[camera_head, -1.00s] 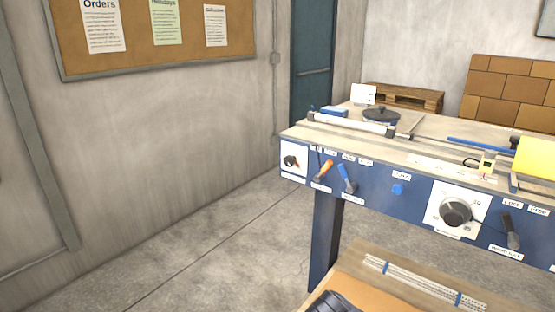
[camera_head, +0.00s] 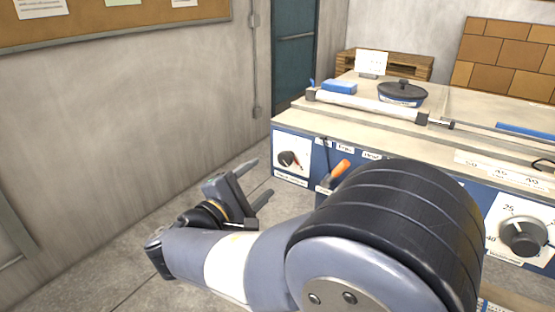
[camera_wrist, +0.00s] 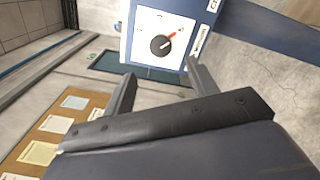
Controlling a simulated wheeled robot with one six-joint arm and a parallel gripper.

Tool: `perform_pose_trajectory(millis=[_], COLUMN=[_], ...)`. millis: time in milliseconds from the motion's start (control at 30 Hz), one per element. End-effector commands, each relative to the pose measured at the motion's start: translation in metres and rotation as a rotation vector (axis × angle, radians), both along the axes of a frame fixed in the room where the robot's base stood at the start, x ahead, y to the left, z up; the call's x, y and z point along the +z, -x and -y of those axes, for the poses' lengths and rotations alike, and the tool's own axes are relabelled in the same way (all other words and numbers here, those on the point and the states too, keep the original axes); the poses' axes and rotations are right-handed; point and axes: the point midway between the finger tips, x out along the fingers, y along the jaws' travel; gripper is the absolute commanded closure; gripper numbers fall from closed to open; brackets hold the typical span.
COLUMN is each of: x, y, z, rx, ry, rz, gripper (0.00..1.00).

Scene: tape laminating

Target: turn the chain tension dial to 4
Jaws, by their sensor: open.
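A small black dial (camera_head: 290,159) on a white plate is at the left end of the blue bench front. Its label is too small to read, so I cannot confirm it is the chain tension dial. In the wrist view the dial (camera_wrist: 161,46) has a red pointer aimed to the upper right; its scale marks are unreadable. My gripper (camera_head: 262,180) is open and empty, in front of and left of this dial, apart from it. In the wrist view my gripper (camera_wrist: 160,72) has its fingers spread below the dial's plate.
A larger dial (camera_head: 523,237) with numbers sits on a white plate at right. An orange-handled lever (camera_head: 340,169) is right of the small dial. My arm hides the middle of the panel. A wall with a cork board (camera_head: 120,22) is at left.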

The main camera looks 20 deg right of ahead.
Motion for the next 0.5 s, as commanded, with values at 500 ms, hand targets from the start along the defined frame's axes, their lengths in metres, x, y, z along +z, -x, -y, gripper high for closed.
perform_pose_trajectory(millis=[500], x=[0.000], y=[-0.042], z=[0.066], rx=[-0.005], ry=[-0.001], rz=[-0.003], gripper=[0.45])
